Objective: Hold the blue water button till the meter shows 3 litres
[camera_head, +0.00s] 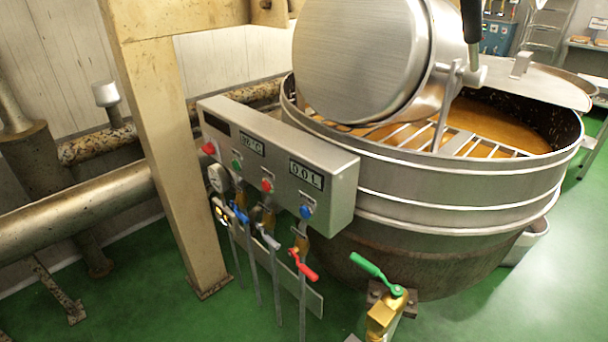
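The blue water button (306,212) is at the right end of the front of a grey metal control box (335,200). Nothing touches it. Above it, the meter (306,174) is a small display that appears to read 0.0 L. A second display (252,145) to its left shows a reading in °C. A red button (267,186), a green button (237,164) and a larger red knob (209,149) sit further left on the box. Neither of my grippers shows in the head view.
A large steel kettle (420,210) with orange-brown contents stands right behind the box. Below the box are pipes with blue (239,213), red (304,265) and green (377,272) valve levers. A beige post (170,170) stands at left. Green floor (480,320) is free at front right.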

